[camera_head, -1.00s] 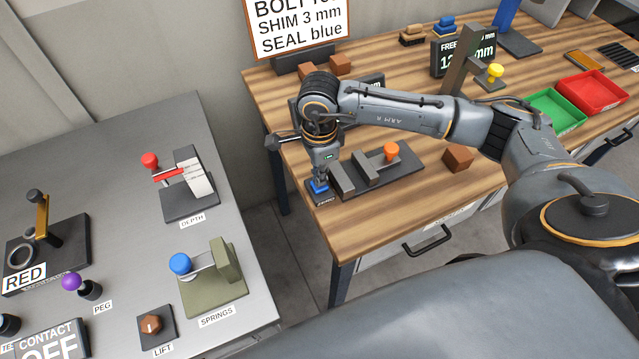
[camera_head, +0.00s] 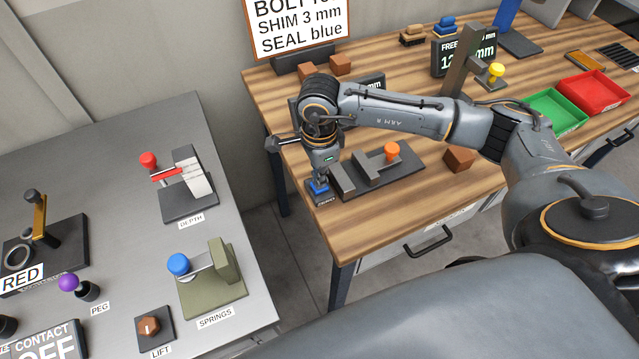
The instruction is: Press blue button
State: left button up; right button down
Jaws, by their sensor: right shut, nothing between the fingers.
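The blue button (camera_head: 316,190) sits on a small dark base at the left front corner of the wooden table. My right gripper (camera_head: 319,180) points down directly over it, with the fingertips shut and empty. The fingertips appear to be at the button's top and partly cover it; I cannot tell whether the button is pushed in. My right arm reaches in from the right. My left gripper is not in view.
A dark fixture with an orange knob (camera_head: 391,149) stands right beside the button. A brown block (camera_head: 458,158) lies farther right. A grey table (camera_head: 120,150) at left holds a red-knobbed device, a blue-knobbed springs device (camera_head: 178,264) and a purple peg (camera_head: 68,282).

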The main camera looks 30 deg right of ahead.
jog(key=shift+r+p, duration=1.55)
jog(key=shift+r, duration=1.9)
